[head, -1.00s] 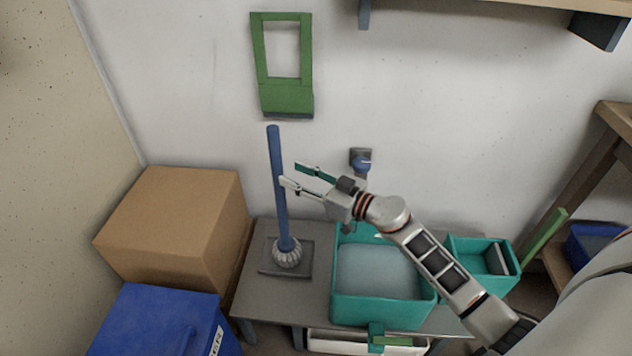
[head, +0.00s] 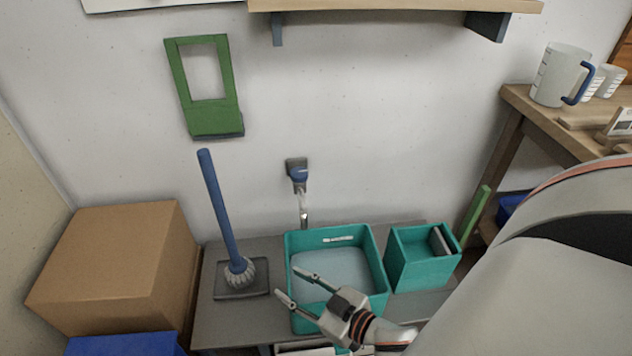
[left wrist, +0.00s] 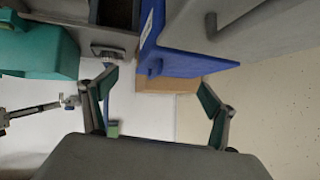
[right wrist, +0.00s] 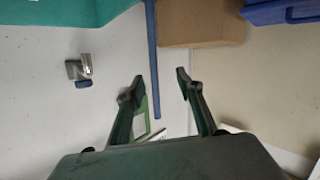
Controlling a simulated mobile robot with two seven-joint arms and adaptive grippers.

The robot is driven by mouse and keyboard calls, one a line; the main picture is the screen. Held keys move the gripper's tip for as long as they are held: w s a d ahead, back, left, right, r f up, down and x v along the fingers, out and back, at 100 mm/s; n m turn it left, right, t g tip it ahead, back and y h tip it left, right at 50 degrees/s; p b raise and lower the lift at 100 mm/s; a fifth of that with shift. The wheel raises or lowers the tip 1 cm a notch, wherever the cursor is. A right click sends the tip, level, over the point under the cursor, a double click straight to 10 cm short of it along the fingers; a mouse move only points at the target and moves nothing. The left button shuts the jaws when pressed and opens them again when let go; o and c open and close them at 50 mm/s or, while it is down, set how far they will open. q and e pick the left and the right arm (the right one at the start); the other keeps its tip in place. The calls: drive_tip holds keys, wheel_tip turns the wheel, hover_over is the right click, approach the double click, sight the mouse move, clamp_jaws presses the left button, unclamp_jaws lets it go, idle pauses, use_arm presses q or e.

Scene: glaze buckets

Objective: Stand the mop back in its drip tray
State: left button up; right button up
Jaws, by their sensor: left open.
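The mop, with a blue handle (head: 220,205) and a pale ribbed head (head: 239,272), stands roughly upright with its head on the grey square drip tray (head: 258,291). Its handle also shows in the right wrist view (right wrist: 152,50), beyond the fingertips. My right gripper (head: 290,282) is open and empty in front of the teal basin, to the right of the mop and apart from it. My left gripper is outside the head view. In the left wrist view (left wrist: 158,82) it is open with nothing between its fingers.
The tray and a teal basin (head: 375,262) share a grey bench (head: 215,325), with a teal bucket (head: 420,270) at right. A cardboard box (head: 110,250) and a blue bin (head: 125,345) stand at left. A tap (head: 298,180) and green frame (head: 212,122) are on the wall.

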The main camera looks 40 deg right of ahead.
drive_tip(key=s+a+f+g, duration=0.2)
drive_tip(key=s, duration=0.4)
drive_tip(key=s+a+f+n+g, duration=0.1)
drive_tip(key=s+a+f+g, duration=0.1)
drive_tip(key=s, duration=0.5)
drive_tip(key=shift+a+f+g, duration=0.3)
drive_tip(key=shift+a+f, duration=0.2)
drive_tip(key=shift+f, duration=0.35)
use_arm(q)
drive_tip(key=shift+n, duration=0.4)
drive_tip(key=r+p, duration=0.2)
drive_tip(key=p, duration=0.4)
drive_tip(key=s+r+p, duration=0.1)
drive_tip(key=r+p, duration=0.2)
drive_tip(key=p, duration=0.3)
drive_tip(key=shift+s+r, duration=0.15)
drive_tip(key=shift+r, duration=0.15)
use_arm(e)
drive_tip(key=r, duration=0.2)
drive_tip(key=s+r, duration=0.1)
drive_tip(key=r, duration=0.2)
drive_tip(key=shift+s+d+r, duration=0.1)
drive_tip(key=shift+s+r, duration=0.1)
drive_tip(key=shift+r, duration=0.1)
